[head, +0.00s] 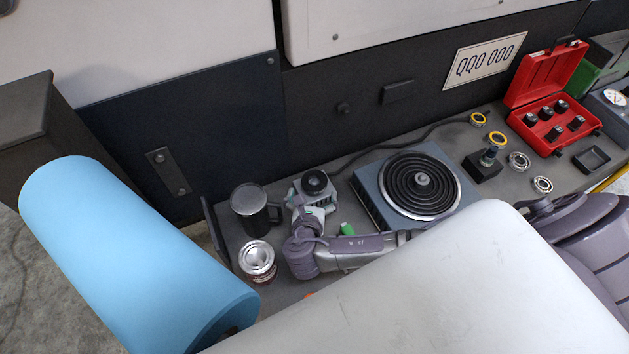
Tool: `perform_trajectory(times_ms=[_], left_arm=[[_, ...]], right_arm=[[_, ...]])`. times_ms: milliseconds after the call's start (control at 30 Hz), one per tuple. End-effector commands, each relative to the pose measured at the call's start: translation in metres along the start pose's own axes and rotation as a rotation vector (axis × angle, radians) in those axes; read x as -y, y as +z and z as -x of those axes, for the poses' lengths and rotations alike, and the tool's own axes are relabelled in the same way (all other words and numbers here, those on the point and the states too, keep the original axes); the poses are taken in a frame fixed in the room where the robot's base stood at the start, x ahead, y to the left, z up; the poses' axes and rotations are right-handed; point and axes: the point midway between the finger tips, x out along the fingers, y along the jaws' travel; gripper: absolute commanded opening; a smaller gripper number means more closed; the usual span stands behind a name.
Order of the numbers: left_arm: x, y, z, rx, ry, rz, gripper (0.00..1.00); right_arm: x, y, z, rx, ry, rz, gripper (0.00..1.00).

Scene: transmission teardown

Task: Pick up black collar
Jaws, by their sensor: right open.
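A black round ring-shaped part (315,181), which looks like the black collar, shows at the top of a small pale grey block behind the mug's right side. My right gripper (311,205) is at the front of that block, close to the black part. It is open, with nothing seen between its fingers. The fingers are small here and partly overlap the block, so I cannot tell whether they touch it. My right arm reaches in from the right, low over the bench. My left gripper is not in view.
A dark mug (252,212) and a lidded jar (258,261) stand left of my right arm. Beyond are a black stand (484,166), bearings (519,161), yellow rings and an open red case (550,92). A dark wall closes the back.

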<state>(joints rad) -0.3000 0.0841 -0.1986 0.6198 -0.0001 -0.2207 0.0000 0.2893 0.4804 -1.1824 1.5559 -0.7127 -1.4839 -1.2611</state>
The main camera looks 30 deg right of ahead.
Motion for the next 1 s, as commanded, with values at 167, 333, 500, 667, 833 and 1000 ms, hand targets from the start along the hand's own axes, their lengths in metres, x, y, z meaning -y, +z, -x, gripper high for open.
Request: perform_trajectory(times_ms=[167,333,500,667,833,1000], left_arm=[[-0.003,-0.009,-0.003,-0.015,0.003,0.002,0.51],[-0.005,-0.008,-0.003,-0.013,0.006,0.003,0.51],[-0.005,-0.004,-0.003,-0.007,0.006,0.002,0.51],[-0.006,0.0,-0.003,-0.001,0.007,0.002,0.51],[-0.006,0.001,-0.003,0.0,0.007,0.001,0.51],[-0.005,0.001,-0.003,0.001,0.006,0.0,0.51]], right_arm=[[0.001,0.0,-0.03,0.003,-0.003,0.001,1.0],[0.0,0.0,-0.042,0.001,-0.002,-0.001,1.0],[0.0,0.0,-0.043,0.0,-0.001,-0.001,1.0],[0.0,0.0,-0.043,0.0,-0.001,-0.001,0.8],[0.001,0.0,-0.042,0.0,-0.001,-0.001,0.52],[0.001,0.0,-0.042,0.0,-0.001,-0.001,0.23]])
